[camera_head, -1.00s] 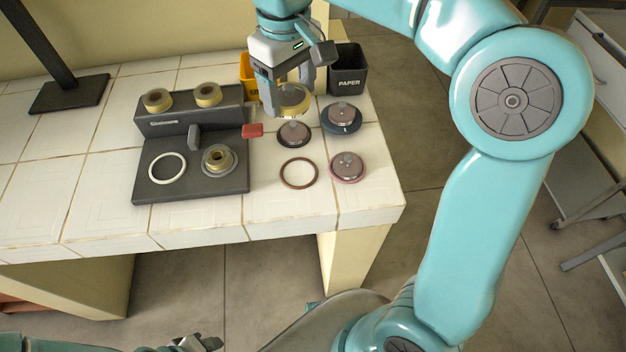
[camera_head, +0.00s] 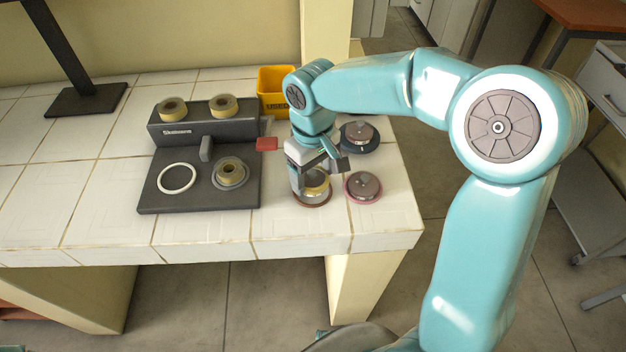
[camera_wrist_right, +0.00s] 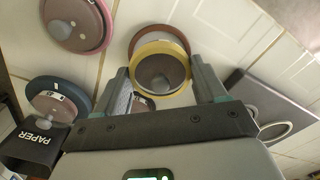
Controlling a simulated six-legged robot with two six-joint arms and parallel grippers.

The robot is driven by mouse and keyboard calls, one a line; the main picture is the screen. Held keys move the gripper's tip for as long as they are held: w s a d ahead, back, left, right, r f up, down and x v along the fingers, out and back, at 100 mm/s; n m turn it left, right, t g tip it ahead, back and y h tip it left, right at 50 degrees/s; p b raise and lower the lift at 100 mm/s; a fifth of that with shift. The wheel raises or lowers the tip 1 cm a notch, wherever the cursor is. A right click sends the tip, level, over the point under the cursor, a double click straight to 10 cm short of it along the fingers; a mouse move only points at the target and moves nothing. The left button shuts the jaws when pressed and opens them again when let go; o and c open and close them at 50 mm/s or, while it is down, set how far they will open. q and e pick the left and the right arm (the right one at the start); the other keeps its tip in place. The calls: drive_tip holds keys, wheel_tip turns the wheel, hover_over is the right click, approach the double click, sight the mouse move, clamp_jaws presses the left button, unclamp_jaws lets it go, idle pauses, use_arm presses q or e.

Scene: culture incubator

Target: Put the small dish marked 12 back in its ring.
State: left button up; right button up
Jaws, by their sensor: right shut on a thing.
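My right gripper (camera_head: 312,180) is shut on a small round dish (camera_head: 318,180) with a yellow rim; the dish also shows between the two fingers in the right wrist view (camera_wrist_right: 160,76). No number is readable on it. A brown ring (camera_head: 313,203) lies on the bench directly under the dish, and its far arc shows past the dish in the right wrist view (camera_wrist_right: 160,32). The dish covers most of the ring; whether it touches the ring I cannot tell. My left gripper is out of view.
A pink-rimmed dish (camera_head: 363,187) sits close to the right, a blue-rimmed one (camera_head: 358,137) behind it. A yellow bin (camera_head: 275,95) is at the back. The bench's front edge is near.

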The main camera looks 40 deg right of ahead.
wheel_tip(320, 180, down, 2)
drive_tip(key=shift+d+f, duration=0.1)
drive_tip(key=shift+f, duration=0.15)
drive_tip(key=shift+f, duration=0.1)
drive_tip(key=o, duration=1.2)
drive_tip(key=shift+c, duration=0.2)
drive_tip(key=shift+r, duration=0.4)
wheel_tip(320, 180, up, 12)
drive_tip(key=shift+f+p, duration=0.2)
drive_tip(key=shift+p, duration=0.6)
